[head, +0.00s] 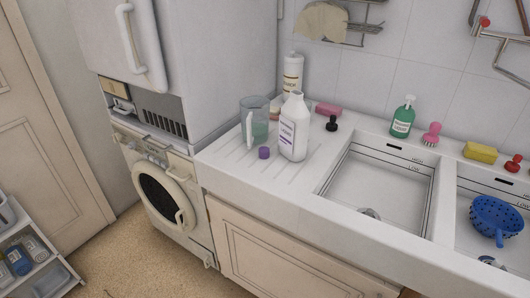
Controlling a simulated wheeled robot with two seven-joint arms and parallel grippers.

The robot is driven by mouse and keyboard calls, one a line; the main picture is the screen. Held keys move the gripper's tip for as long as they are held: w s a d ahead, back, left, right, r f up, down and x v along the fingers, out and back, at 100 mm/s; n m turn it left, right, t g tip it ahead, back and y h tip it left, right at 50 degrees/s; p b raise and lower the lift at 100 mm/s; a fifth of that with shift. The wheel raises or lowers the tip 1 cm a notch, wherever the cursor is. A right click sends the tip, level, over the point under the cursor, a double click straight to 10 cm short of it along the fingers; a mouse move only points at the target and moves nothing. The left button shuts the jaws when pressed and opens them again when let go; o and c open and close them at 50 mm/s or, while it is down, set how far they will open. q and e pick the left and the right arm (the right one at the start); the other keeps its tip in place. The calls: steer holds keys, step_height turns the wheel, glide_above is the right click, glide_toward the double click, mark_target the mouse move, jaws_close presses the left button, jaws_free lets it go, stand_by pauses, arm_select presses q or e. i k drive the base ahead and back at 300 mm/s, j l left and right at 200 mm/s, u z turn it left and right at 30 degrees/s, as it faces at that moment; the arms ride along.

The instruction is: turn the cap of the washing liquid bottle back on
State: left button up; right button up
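The washing liquid bottle (294,131) looks to be the white bottle with a purple-marked label, standing upright on the ribbed drainboard left of the sink. Its narrow top shows no cap. A small purple cap (264,153) rests on the drainboard just left of the bottle's base, apart from it. Neither of my grippers is in the head view.
A clear jug (254,119) with greenish content and a tall cream bottle (292,76) stand close behind the white bottle. A black stopper (332,123) and pink sponge (328,110) lie to its right. The drainboard's front (232,168) is clear. The sink basin (376,190) is right.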

mark_target(294, 117)
steer(key=j+z, duration=0.15)
steer(key=j, duration=2.15)
steer(key=i, duration=0.05)
